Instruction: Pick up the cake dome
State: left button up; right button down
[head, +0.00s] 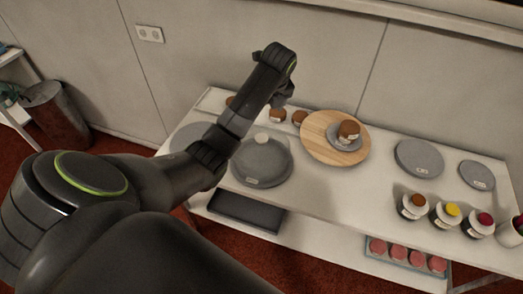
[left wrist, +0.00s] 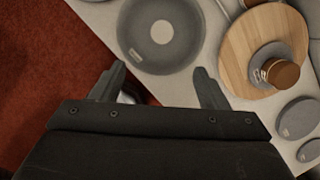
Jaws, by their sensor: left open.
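The cake dome (head: 270,160) is a grey, see-through-looking round cover with a pale knob (head: 262,138) on top. It sits on the white table, left of the middle, and my left arm partly covers its left edge. In the left wrist view the dome (left wrist: 135,42) is seen from above, with its knob (left wrist: 162,32) near the middle. My left gripper (left wrist: 160,82) is open and empty, its two fingers below the dome in that picture and apart from it. In the head view the left gripper (head: 281,98) is above the table's back part. My right gripper is not seen.
A wooden round board (head: 318,152) bears a small grey plate with a brown cake (head: 349,130). Grey discs (head: 420,158) lie to the right, with several jars (head: 444,214) along the front. Small brown cakes (head: 278,116) stand at the back. A dark tray (head: 246,211) is below.

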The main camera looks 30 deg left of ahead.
pick_arm(q)
jog(key=s+b+x, duration=0.1)
jog(key=b+x, duration=0.4)
jog(key=p, duration=0.2)
send_over(261, 138)
jog(key=s+d, duration=0.1)
jog(key=d, duration=0.1)
jog(key=x, duration=0.4)
jog(key=s+d+x, duration=0.1)
jog(key=x, duration=0.1)
jog(key=shift+f, duration=0.3)
jog(key=shift+w+a+f+p, duration=0.1)
jog(key=shift+w+f+p, duration=0.1)
jog(key=shift+f+p, duration=0.5)
jog(key=shift+p+x, duration=0.35)
jog(key=shift+x, duration=1.65)
jog(key=c, duration=1.4)
